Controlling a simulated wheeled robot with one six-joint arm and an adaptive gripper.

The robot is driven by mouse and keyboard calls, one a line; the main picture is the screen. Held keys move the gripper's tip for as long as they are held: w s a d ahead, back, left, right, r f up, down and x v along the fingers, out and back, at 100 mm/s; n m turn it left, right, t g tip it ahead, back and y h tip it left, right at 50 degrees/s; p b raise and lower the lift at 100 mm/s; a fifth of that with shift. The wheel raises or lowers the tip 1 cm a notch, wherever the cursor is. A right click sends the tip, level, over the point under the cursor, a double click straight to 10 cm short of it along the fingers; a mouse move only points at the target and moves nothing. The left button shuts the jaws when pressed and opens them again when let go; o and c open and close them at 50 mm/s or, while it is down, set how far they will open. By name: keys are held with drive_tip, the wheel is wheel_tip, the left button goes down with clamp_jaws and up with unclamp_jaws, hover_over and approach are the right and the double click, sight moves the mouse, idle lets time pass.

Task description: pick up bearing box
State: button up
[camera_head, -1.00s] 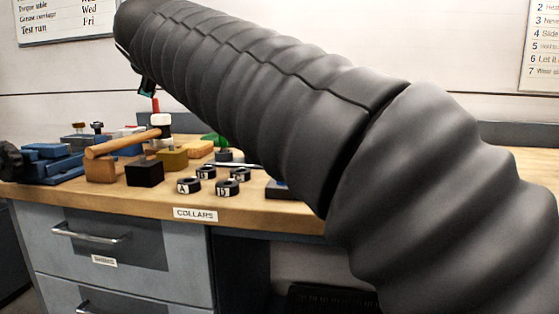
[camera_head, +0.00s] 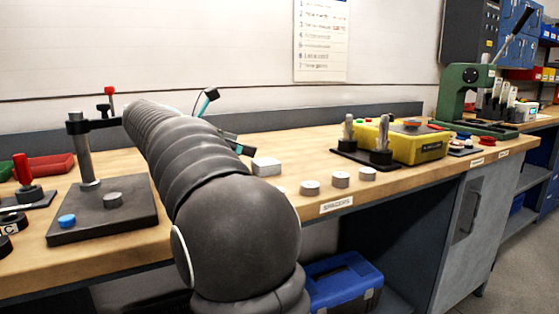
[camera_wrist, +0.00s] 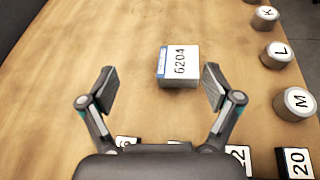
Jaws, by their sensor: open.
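The bearing box is a small white box (camera_wrist: 178,68) with a blue strip and the number 6204 on top. It lies on the wooden bench between and slightly beyond my fingertips in the wrist view, nearer the right finger. My gripper (camera_wrist: 160,84) is open and empty, its two fingers spread wide. In the head view a white box (camera_head: 266,166) sits on the bench just right of my arm. My gripper there is partly hidden behind my arm, and its fingers show above and left of the box.
Round grey spacers, K (camera_wrist: 265,17), L (camera_wrist: 276,54) and M (camera_wrist: 295,103), stand right of the box. Numbered labels (camera_wrist: 298,163) show along the bottom of the wrist view. A yellow case (camera_head: 415,142) and a post fixture (camera_head: 112,200) flank the area. Bench left of the box is clear.

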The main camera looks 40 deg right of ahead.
sight(270, 161)
drive_tip(key=s+d+f+g, duration=0.2)
drive_tip(key=d+f, duration=0.1)
drive_tip(key=shift+s+f+m, duration=0.1)
drive_tip(key=shift+s+m, duration=0.2)
drive_tip(key=shift+s, duration=0.05)
drive_tip(key=shift+w+x, duration=0.2)
drive_tip(key=shift+x, duration=3.1)
drive_tip(key=shift+f+y, duration=0.15)
drive_tip(key=shift+y, duration=0.15)
drive_tip(key=c, duration=1.3)
